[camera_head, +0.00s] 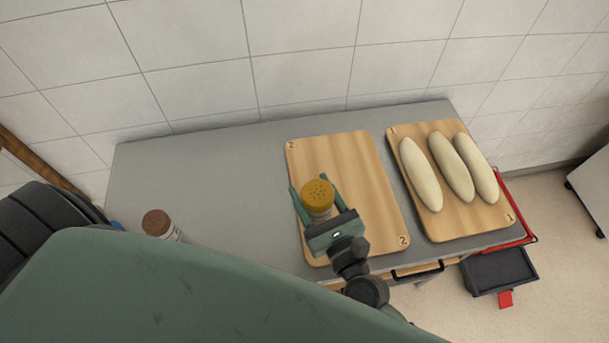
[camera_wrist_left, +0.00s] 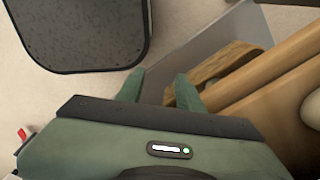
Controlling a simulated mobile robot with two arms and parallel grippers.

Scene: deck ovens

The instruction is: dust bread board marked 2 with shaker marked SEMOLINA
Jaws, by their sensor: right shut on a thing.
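The bread board marked 2 (camera_head: 372,180) lies bare on the grey table, with a 2 at two corners. My right gripper (camera_head: 318,203) is shut on a shaker with a yellow perforated cap (camera_head: 319,191). It holds the shaker cap up over the front-left part of this board. The shaker's label is hidden, so I cannot read its name. My left gripper (camera_wrist_left: 160,88) shows only in the left wrist view; its fingers are apart with nothing gripped between them.
Another shaker with a brown cap (camera_head: 156,222) stands on the table's left part, partly hidden. The board marked 1 (camera_head: 455,222) holds 3 pale loaves (camera_head: 451,167) at the right. The grey table top (camera_head: 210,170) is clear behind. A black-topped object (camera_wrist_left: 85,30) stands near my left gripper.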

